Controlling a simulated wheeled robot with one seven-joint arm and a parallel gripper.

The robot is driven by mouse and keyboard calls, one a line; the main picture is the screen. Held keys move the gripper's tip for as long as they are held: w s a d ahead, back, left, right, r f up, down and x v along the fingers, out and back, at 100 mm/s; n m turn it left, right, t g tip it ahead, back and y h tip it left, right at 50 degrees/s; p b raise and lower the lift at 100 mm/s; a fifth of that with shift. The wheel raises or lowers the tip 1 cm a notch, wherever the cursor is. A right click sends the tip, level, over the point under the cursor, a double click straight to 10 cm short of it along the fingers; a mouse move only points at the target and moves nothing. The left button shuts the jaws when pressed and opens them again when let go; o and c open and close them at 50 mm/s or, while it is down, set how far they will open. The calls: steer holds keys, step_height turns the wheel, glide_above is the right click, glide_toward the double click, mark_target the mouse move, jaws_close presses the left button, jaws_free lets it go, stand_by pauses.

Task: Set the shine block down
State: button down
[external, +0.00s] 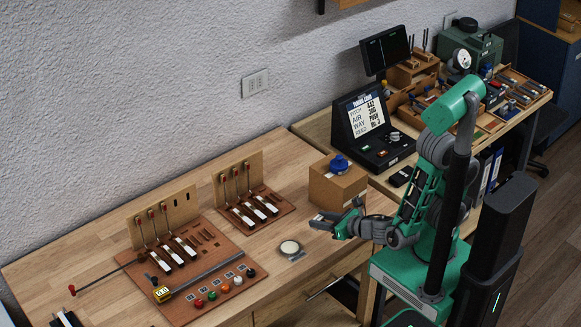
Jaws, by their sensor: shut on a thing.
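My gripper (330,221) is above the right part of the wooden workbench (262,262), in front of the cardboard box. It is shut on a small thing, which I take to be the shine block. The fingers and the small size in this view hide most of it, so its shape and colour cannot be made out. A small round pale disc on a grey base (290,248) lies on the bench to the left of the gripper.
The cardboard box (338,190) with a blue item (340,164) on top stands just behind the gripper. Brown boards (195,265) with key models, coloured knobs and a yellow gauge (161,294) fill the left. Bare bench lies around the disc. A second bench holds a black sign case (368,125).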

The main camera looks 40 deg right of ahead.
step_height(320, 180, up, 20)
steer(key=p, duration=0.1)
steer(key=m+g+h+b, duration=0.1)
steer(key=m+h+b, duration=0.1)
steer(key=m+h, duration=0.55)
glide_above(273, 174)
steer(key=f, duration=0.1)
steer(key=shift+n, duration=0.45)
step_height(273, 174, down, 23)
steer(key=shift+a+r+p, duration=0.15)
steer(key=shift+r+p, duration=0.05)
steer(key=shift+p, duration=0.85)
steer(key=shift+s+f, duration=0.1)
steer(key=shift+f, duration=0.05)
steer(key=c, duration=1.4)
jaws_free()
steer(key=shift+f, duration=0.1)
steer(key=shift+o, duration=0.8)
